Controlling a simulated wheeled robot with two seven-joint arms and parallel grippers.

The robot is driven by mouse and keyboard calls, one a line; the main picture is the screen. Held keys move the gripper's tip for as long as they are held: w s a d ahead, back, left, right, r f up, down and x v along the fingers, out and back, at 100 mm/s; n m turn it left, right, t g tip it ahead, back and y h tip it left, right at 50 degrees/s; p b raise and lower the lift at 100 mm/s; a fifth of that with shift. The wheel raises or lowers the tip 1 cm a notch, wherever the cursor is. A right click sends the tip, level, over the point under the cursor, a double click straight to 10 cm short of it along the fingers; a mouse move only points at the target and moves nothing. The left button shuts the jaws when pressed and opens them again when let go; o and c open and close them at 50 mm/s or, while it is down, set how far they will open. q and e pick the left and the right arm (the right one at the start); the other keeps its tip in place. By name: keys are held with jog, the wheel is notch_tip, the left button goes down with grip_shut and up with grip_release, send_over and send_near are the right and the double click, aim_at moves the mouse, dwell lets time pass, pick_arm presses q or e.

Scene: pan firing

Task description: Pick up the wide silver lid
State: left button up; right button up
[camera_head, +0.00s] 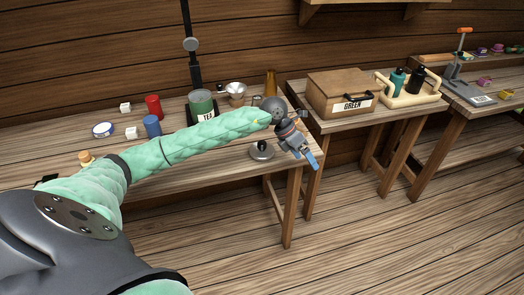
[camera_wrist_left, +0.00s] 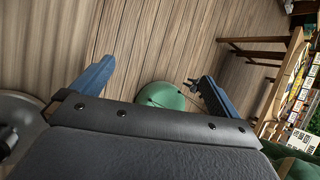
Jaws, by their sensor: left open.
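The wide silver lid (camera_head: 262,151) lies flat near the front right corner of the wooden table, its dark knob upward. My left gripper (camera_head: 306,157) is open, with blue fingers, and is just to the right of the lid, by the table's right end. It is apart from the lid in the picture. In the left wrist view the open fingers (camera_wrist_left: 155,72) have nothing between them that they hold; wooden floor shows beyond. A grey rounded shape (camera_wrist_left: 14,122) at the left edge of that view cannot be told for certain. My right gripper is not in view.
A wooden box labelled GREEN (camera_head: 340,90) sits on the neighbouring table.

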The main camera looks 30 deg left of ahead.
aim_at(261, 143)
pick_arm(q)
jog(key=a+r+y, duration=0.1)
jog(key=a+y, duration=0.1)
jog(key=a, duration=0.3)
jog(key=w+a+g+y, duration=0.1)
jog(key=a+y, duration=0.1)
jog(key=a, duration=0.4)
jog(key=a+r+y, duration=0.1)
jog(key=a+y, duration=0.1)
jog(key=a, duration=0.4)
jog(key=shift+w+a+r+n+y, duration=0.25)
jog(key=shift+w+r+n+y, duration=0.05)
jog(key=shift+r+n, duration=0.1)
jog(key=shift+a+f, duration=0.15)
jog(key=shift+a, duration=0.1)
jog(key=shift+s+f+p, duration=0.1)
jog(key=shift+f+p, duration=0.35)
jog(key=shift+f, duration=0.75)
jog(key=f+p, duration=0.1)
jog(key=f, duration=0.1)
jog(key=f+p, duration=0.1)
jog(key=p, duration=0.1)
jog(key=shift+d+f, duration=0.2)
jog(key=shift+f, duration=0.8)
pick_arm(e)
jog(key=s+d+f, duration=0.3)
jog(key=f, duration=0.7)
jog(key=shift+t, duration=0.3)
